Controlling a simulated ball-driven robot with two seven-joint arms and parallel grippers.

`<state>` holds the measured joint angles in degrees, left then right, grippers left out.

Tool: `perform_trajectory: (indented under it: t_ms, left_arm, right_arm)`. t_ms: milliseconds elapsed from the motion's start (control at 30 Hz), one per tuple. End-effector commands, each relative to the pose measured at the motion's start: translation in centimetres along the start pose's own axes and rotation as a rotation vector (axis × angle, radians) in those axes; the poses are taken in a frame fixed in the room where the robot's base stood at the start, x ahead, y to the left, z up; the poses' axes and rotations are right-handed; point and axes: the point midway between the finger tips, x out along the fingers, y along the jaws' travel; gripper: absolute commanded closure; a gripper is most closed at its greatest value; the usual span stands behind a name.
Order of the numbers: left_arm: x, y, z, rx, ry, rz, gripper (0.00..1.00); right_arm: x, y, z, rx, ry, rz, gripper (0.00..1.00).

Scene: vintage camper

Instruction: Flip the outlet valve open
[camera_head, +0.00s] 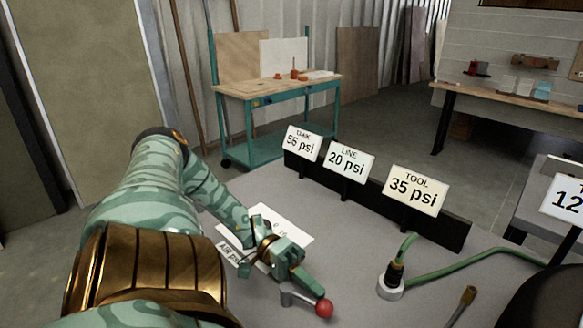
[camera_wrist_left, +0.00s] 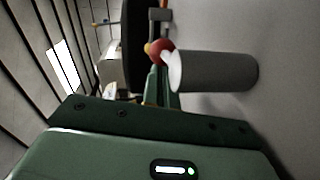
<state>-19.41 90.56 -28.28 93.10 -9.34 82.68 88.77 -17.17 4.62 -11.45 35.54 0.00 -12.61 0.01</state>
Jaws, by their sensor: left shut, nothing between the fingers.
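The outlet valve appears to be the small grey lever (camera_head: 292,297) with a red ball knob (camera_head: 324,308) on the bench top. The red knob also shows in the left wrist view (camera_wrist_left: 160,50), close to the fingers. My left gripper (camera_head: 314,288) is shut and empty. Its fingertips are just behind and above the red knob in the head view; I cannot tell whether they touch it. In the left wrist view its green fingers (camera_wrist_left: 155,88) point toward the knob. My right gripper is not in view.
Signs read TANK 56 psi (camera_head: 302,142), LINE 20 psi (camera_head: 348,161) and TOOL 35 psi (camera_head: 415,189) on a black rail. A green hose (camera_head: 455,263) runs from a white-based fitting (camera_head: 390,287) right of the knob. A white sheet (camera_head: 290,225) lies under my left arm.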

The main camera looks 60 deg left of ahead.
Motion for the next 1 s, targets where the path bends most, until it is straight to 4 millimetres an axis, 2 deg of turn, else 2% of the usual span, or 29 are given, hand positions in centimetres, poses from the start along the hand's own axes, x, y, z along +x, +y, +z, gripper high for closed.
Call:
perform_trajectory:
  t_ms: [133, 267, 700, 833, 1000]
  left_arm:
    - [-0.5, 0.0, 0.1, -0.001, 0.000, 0.001, 1.00]
    - [-2.3, 0.1, 0.0, -0.001, 0.001, -0.001, 1.00]
    - [-12.6, -0.3, -0.1, -0.001, 0.002, -0.004, 1.00]
    - [-14.7, -0.3, 0.0, -0.001, 0.000, -0.003, 1.00]
    - [-16.1, -0.2, 0.0, -0.002, 0.000, 0.000, 1.00]
  right_arm:
    - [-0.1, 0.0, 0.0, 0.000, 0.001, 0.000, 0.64]
    - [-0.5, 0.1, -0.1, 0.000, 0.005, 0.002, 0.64]
    - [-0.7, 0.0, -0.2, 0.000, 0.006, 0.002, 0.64]
    - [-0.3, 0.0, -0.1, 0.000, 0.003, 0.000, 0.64]
    - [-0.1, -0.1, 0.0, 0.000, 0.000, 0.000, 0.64]
